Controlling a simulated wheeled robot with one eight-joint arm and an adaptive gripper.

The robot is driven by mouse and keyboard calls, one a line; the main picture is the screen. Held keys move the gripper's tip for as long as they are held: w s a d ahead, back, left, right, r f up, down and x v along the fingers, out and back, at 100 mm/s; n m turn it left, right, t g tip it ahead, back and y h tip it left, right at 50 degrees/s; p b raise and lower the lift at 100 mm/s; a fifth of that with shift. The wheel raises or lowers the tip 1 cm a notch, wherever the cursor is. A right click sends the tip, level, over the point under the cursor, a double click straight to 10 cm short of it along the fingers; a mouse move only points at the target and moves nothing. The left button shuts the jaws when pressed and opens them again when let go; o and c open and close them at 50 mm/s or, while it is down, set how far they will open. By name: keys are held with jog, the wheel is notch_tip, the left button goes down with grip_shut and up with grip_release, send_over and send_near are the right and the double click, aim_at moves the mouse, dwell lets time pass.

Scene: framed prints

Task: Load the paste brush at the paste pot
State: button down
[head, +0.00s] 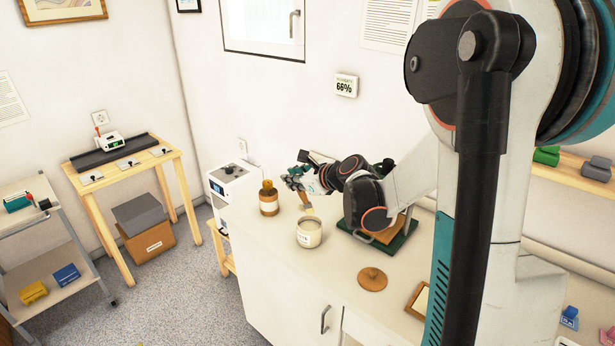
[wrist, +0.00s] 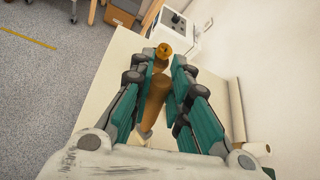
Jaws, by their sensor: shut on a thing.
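The paste pot (head: 309,234) is a cream, labelled jar standing open on the white counter (head: 262,256) in the head view. My gripper (head: 297,180) is above and behind the pot, slightly to its left. It is shut on the paste brush (head: 304,199), which points down with its tan end above the pot's far side; I see a gap between them. In the wrist view the brush's brown handle (wrist: 155,98) lies between the teal fingers of my gripper (wrist: 172,88). The pot cannot be made out in the wrist view.
An amber bottle (head: 268,199) stands left of the pot; its top shows in the wrist view (wrist: 163,51). A round brown lid (head: 372,279) lies to the right, near a green-based board (head: 398,240). A white device (head: 233,184) stands beyond the counter's left end.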

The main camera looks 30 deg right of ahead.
notch_tip(320, 180, down, 6)
jog(key=b, duration=0.4)
jog(key=shift+f+b, duration=0.5)
jog(key=shift+b, duration=0.15)
dwell(2.3)
jog(key=shift+r+p, duration=2.55)
jog(key=shift+r, duration=1)
jog(key=shift+a, duration=0.1)
